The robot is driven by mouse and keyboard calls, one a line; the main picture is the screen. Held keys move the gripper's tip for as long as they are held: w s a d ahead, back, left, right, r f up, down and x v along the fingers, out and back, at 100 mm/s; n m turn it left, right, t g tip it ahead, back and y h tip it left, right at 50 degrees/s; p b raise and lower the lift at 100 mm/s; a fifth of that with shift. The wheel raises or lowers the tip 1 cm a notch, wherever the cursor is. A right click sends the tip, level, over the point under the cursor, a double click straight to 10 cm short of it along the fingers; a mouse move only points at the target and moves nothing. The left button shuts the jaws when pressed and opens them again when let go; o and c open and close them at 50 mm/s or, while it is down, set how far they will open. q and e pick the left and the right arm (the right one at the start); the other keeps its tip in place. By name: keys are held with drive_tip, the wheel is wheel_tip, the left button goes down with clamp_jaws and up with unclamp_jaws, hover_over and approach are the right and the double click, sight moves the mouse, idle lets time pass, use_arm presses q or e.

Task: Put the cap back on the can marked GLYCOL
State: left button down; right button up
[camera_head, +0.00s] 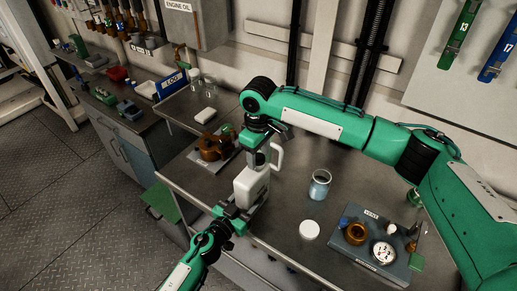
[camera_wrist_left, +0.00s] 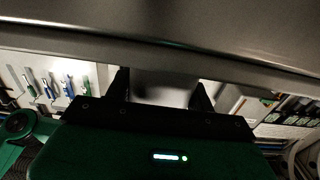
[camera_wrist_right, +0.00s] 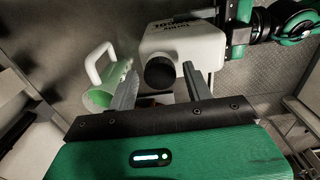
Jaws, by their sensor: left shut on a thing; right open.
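The white can (camera_head: 251,186) is near the front edge of the bench; in the right wrist view the can (camera_wrist_right: 190,45) shows lettering ending in "COL". My left gripper (camera_head: 236,213) is shut on the can from the front; its fingers also show in the left wrist view (camera_wrist_left: 161,92). A round black cap (camera_wrist_right: 159,73) shows at the can's mouth in the right wrist view and appears seated there; whether it is fully down I cannot tell. My right gripper (camera_wrist_right: 158,88) is open, right above the can, with its fingers either side of the cap and apparently clear of it.
A white-handled jug (camera_head: 277,157) stands close behind the can. A glass jar (camera_head: 319,185) and white disc (camera_head: 309,230) lie to the right, then a grey tray (camera_head: 350,255) with parts. A brown pump-like part (camera_head: 212,148) is to the left. Bench between jar and can is clear.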

drive_tip(key=shift+c, duration=0.2)
drive_tip(key=c, duration=1)
drive_tip(key=shift+o, duration=0.2)
drive_tip(key=o, duration=1.2)
drive_tip(key=shift+c, duration=0.2)
wheel_tip(320, 180, up, 12)
